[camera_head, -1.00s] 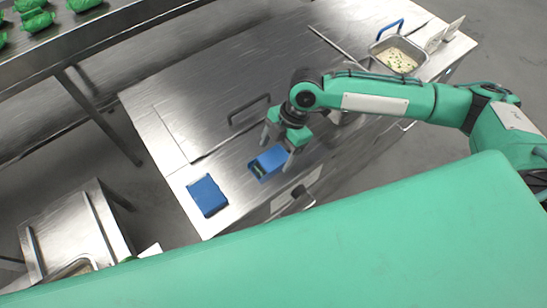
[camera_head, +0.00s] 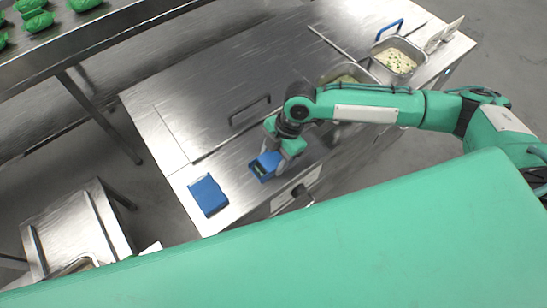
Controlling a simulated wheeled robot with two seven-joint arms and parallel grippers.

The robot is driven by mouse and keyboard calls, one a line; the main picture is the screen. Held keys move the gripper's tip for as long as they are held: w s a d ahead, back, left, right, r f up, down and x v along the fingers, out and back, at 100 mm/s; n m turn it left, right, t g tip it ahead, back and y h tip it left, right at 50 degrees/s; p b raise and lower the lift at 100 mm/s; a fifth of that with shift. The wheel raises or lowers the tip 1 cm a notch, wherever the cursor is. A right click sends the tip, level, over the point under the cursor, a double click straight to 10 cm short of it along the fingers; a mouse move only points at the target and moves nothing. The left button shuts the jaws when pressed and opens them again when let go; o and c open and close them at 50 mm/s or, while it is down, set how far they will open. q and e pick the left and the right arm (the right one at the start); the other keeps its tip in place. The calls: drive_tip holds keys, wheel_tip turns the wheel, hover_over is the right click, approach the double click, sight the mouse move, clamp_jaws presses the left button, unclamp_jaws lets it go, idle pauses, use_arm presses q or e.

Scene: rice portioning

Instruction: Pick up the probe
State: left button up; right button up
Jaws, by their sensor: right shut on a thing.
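A small blue box-like thing (camera_head: 264,167), which I take to be the probe, has a dark and green patch on its side facing me. It is near the front edge of the steel counter. My right gripper (camera_head: 273,158) reaches down over it from above and is shut on it. The fingers partly cover it, and I cannot tell whether it is lifted. A flat blue block (camera_head: 208,195) lies on the counter to the left. My left gripper is not in view.
The steel counter (camera_head: 200,95) has a dark handle (camera_head: 249,111) on its lid. A pan of rice (camera_head: 398,58) with a blue handle stands at the back right. Green packets (camera_head: 37,21) lie on a shelf at upper left. A steel cart (camera_head: 75,235) stands at lower left.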

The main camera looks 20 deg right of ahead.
wheel_tip(320, 180, up, 19)
drive_tip(key=b, duration=0.3)
wheel_tip(320, 180, up, 7)
drive_tip(key=p, duration=0.8)
hover_over(273, 158)
